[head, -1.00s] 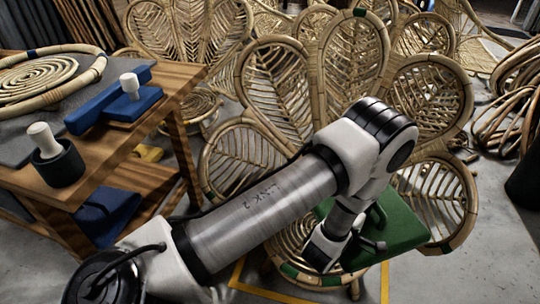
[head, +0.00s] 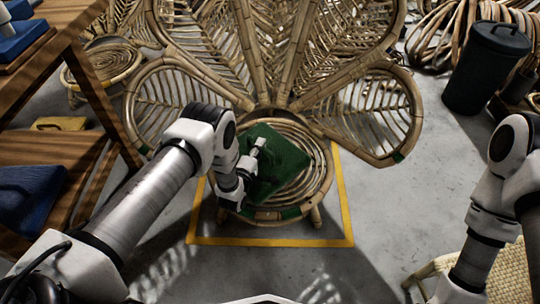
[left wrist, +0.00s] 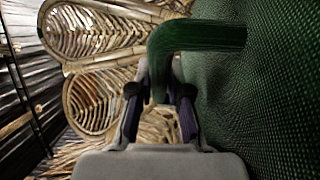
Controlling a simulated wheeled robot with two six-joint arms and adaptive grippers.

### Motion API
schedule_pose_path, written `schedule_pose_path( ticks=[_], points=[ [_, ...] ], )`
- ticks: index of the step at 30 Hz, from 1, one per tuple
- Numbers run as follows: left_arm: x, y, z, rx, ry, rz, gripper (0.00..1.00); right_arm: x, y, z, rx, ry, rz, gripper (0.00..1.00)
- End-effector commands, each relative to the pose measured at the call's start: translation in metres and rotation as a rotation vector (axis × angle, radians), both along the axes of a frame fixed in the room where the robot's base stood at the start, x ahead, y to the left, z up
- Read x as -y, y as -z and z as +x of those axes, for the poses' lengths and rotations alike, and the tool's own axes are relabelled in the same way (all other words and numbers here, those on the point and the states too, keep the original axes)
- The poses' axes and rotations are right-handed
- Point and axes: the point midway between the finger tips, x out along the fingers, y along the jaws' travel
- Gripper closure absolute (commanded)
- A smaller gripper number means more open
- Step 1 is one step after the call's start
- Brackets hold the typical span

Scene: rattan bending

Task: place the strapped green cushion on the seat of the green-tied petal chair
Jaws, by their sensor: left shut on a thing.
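The green cushion (head: 283,158) shows over the left and middle part of the round rattan seat (head: 318,178) of the petal chair. Green ties show on the seat's front rim (head: 290,213) and on the right petal. My left gripper (head: 256,150) is at the cushion's left side, shut on its green strap. In the left wrist view, the strap (left wrist: 200,38) loops out from between the fingers (left wrist: 160,100), and the cushion (left wrist: 275,90) fills the right side. I cannot tell whether the cushion touches the seat. My right arm is at the right edge; its gripper is out of view.
A yellow floor outline (head: 346,205) surrounds the chair. A wooden workbench (head: 60,150) stands at left, with a blue item on its lower shelf. A dark bin (head: 485,65) is at the back right. A woven stool (head: 505,275) is at lower right.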

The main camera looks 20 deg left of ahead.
Motion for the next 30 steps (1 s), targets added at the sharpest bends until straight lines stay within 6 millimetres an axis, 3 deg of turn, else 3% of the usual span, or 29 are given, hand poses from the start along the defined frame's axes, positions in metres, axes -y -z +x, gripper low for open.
schedule_pose_path(
  ticks=[1,9,13,24,25,26,30],
  points=[
    [0.008,0.007,0.012,0.005,0.002,0.0,1.0,0.0,0.013,0.0,0.0,0.0,0.0,0.6],
    [0.026,0.01,0.043,0.003,0.0,-0.001,1.0,0.0,0.031,0.0,0.001,0.0,0.0,0.6],
    [0.024,0.041,0.041,-0.001,-0.002,-0.001,1.0,0.0,0.052,0.001,0.002,0.003,0.0,0.6],
    [0.024,0.043,0.041,-0.001,-0.001,-0.001,1.0,0.001,0.052,0.002,0.004,0.005,-0.001,0.6],
    [0.024,0.042,0.041,-0.002,-0.001,-0.001,0.73,0.001,0.051,0.001,0.004,0.005,-0.001,0.6],
    [0.024,0.042,0.041,-0.002,-0.001,-0.001,0.62,0.001,0.05,0.001,0.004,0.005,-0.001,0.6],
    [0.024,0.042,0.041,-0.002,-0.001,-0.001,0.58,0.001,0.05,0.001,0.004,0.005,-0.001,0.6]
  ],
)
